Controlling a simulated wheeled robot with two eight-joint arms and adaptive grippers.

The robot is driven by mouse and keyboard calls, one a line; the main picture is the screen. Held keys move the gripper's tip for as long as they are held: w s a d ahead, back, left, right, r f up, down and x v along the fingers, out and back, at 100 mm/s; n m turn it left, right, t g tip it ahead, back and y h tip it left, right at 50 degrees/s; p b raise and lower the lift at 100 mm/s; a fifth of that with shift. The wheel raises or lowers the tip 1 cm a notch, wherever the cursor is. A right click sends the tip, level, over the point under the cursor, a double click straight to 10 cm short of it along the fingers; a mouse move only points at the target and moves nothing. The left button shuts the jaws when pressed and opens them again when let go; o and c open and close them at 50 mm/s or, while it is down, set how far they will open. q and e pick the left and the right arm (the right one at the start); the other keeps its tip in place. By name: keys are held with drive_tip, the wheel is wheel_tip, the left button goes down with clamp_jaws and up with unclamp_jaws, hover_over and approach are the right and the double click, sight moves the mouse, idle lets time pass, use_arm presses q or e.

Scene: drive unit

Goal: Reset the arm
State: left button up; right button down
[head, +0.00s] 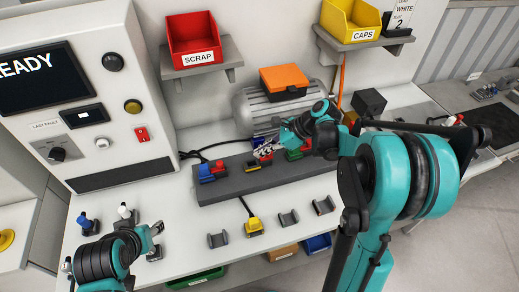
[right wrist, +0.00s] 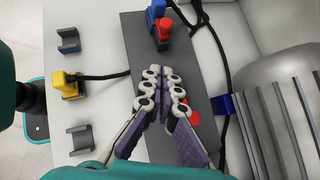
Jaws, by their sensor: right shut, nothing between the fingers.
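My right arm reaches in from the right over the bench. Its gripper (head: 268,147) is shut and empty above the dark grey connector block (head: 225,187). In the right wrist view its fingers (right wrist: 168,74) are together over the block, with a red part partly hidden behind them. My left gripper (head: 157,231) is at the lower left, above the bench front; its fingers are too small to judge. A blue and red connector (head: 211,171) stands at the block's left end.
A yellow plug (head: 254,226) with a black cable sits before the block, near empty grey cradles (head: 289,218). A motor (head: 258,106) with an orange box (head: 284,80) stands behind. The control panel (head: 85,90) is at left. Scrap (head: 194,45) and caps (head: 350,20) bins sit on shelves.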

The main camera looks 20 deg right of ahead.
drive_tip(key=s+f+n+t+h+b, duration=0.2)
drive_tip(key=s+n+h+b, duration=0.1)
drive_tip(key=s+n, duration=0.6)
drive_tip(key=s+f+n+t+h+b, duration=0.1)
drive_tip(key=s+n+h+b, duration=0.3)
drive_tip(key=s+n, duration=0.5)
drive_tip(key=f+n+h, duration=0.1)
drive_tip(key=n, duration=0.3)
drive_tip(key=shift+s+a+t, duration=0.2)
drive_tip(key=shift+a+t, duration=0.05)
drive_tip(key=shift+t, duration=0.15)
